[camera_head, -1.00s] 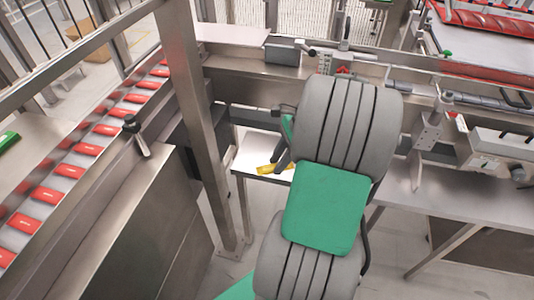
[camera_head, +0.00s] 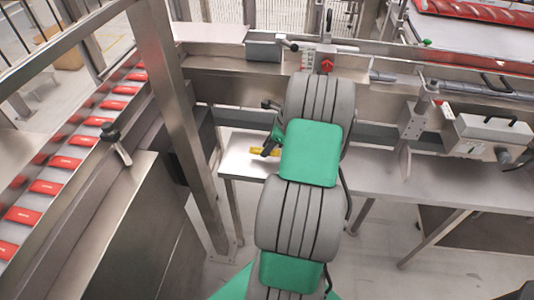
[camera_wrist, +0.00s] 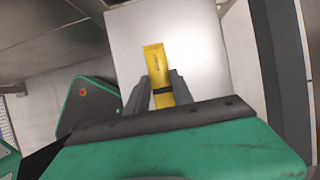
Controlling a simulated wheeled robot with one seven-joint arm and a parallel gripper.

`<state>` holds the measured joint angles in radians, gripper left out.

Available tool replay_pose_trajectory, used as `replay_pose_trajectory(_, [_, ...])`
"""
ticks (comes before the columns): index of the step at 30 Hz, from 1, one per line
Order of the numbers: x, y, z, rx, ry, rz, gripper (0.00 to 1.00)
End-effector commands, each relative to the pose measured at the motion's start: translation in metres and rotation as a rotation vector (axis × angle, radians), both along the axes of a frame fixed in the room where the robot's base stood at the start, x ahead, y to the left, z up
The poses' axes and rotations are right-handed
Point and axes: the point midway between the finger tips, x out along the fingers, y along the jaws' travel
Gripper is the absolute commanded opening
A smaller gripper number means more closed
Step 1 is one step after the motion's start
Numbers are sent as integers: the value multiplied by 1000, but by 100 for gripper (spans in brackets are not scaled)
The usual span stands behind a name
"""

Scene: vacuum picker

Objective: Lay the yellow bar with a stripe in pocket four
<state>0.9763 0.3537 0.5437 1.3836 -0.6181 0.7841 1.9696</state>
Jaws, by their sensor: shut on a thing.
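My gripper (camera_wrist: 160,97) is shut on a yellow bar (camera_wrist: 156,62) in the wrist view. The bar has dark lettering and a dark stripe across it between the fingers. Its far end sticks out past the fingertips. In the head view the yellow bar (camera_head: 262,151) shows beside my gripper (camera_head: 268,150), over the left end of a pale table. My arm hides part of the table. I cannot make out any pockets or pocket four in either view.
A conveyor with red packs (camera_head: 64,163) runs along the left. A grey device (camera_head: 490,140) stands at the right.

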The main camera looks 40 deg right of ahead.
Motion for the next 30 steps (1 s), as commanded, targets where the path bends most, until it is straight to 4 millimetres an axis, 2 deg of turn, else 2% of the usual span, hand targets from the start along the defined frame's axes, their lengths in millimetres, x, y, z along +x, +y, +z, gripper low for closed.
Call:
replay_pose_trajectory(3, [-1,2,-23,5,4,1,0])
replay_pose_trajectory(5, [0,1,-30,2,2,1,0])
replay_pose_trajectory(15, [-1,1,-34,2,2,1,0])
replay_pose_trajectory(16, [0,1,-33,1,2,2,31])
replay_pose_trajectory(23, [-1,1,-33,1,2,2,49])
replay_pose_trajectory(30, [0,1,-33,1,2,2,50])
